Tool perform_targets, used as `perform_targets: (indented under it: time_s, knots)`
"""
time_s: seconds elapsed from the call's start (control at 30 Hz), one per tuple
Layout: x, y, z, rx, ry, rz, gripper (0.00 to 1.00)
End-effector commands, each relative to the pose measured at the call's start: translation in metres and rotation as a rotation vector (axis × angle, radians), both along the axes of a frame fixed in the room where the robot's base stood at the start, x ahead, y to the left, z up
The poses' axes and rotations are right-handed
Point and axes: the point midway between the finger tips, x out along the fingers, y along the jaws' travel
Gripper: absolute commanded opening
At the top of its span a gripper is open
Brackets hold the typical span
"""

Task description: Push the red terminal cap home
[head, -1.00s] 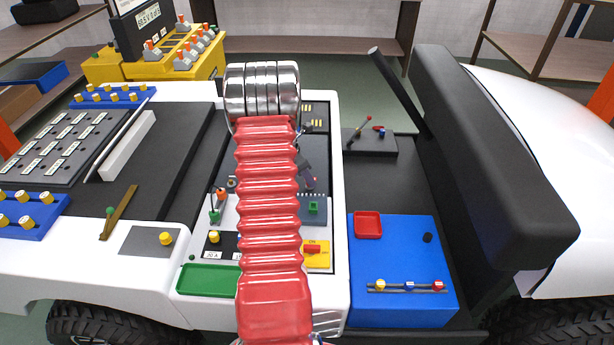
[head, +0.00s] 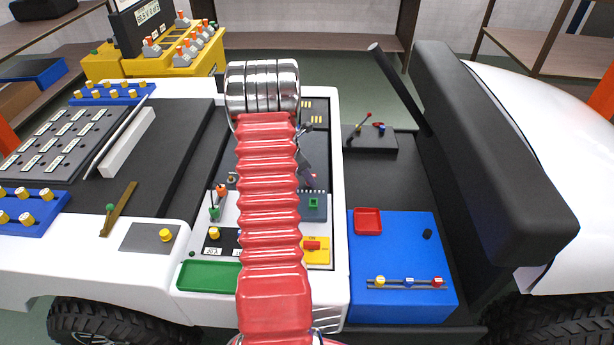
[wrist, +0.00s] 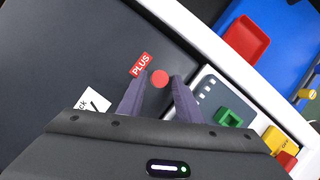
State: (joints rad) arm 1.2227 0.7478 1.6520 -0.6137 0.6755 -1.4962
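The red terminal cap (wrist: 160,78) shows in the wrist view as a small round red disc on the dark panel, beside the red PLUS label (wrist: 141,64). My gripper (wrist: 160,80) has its two purple-grey fingers apart, one on each side of the cap, with a narrow gap on both sides. I cannot tell how far the tips are above the panel. In the head view my red arm hides the cap, and only a bit of my gripper (head: 310,174) shows at the arm's right side.
A green block (wrist: 228,118) and a yellow switch plate (wrist: 277,139) lie right of my fingers. A white rim (wrist: 235,65) separates the panel from the blue board with a red tray (head: 368,221). A green tray (head: 207,275) is at the front left.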

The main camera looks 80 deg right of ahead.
Motion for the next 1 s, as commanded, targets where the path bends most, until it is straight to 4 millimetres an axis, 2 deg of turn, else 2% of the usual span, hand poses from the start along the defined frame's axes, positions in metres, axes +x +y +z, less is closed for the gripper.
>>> perform_targets:
  time_s: [0.2,0.57,0.77,1.0]
  knots:
    - [0.0,0.0,0.0,-0.001,-0.001,0.0,0.46]
    - [0.002,0.001,0.005,-0.002,-0.001,0.001,0.46]
    - [0.008,0.006,0.025,-0.004,-0.001,0.002,0.46]
    - [0.02,0.017,0.063,-0.004,-0.001,0.002,0.46]
